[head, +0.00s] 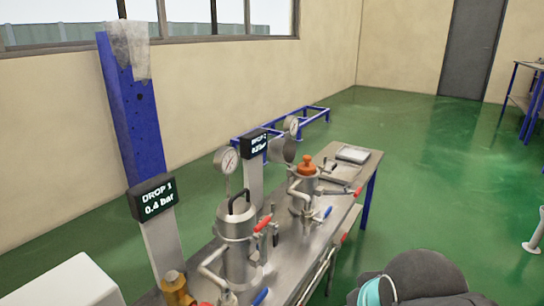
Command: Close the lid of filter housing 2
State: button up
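Filter housing 2 (301,200) is the farther steel housing on the bench, beside the display (254,143) marked DROP 2. A grey disc, seemingly its lid (283,151), stands tilted up behind and left of the housing mouth, apart from it. An orange knobbed part (307,168) sits at the top of the housing; I cannot tell how deep it sits.
The nearer housing (237,250) has a black-handled lid on it, beside a display (152,199) reading DROP 1, 0.4 bar. Red and blue valve handles and gauges surround both housings. A flat tray (353,154) lies at the bench's far end.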

aim_at(280, 151)
jog(key=z, duration=1.2)
jog(key=i, duration=2.95)
jog(key=u, duration=3.55)
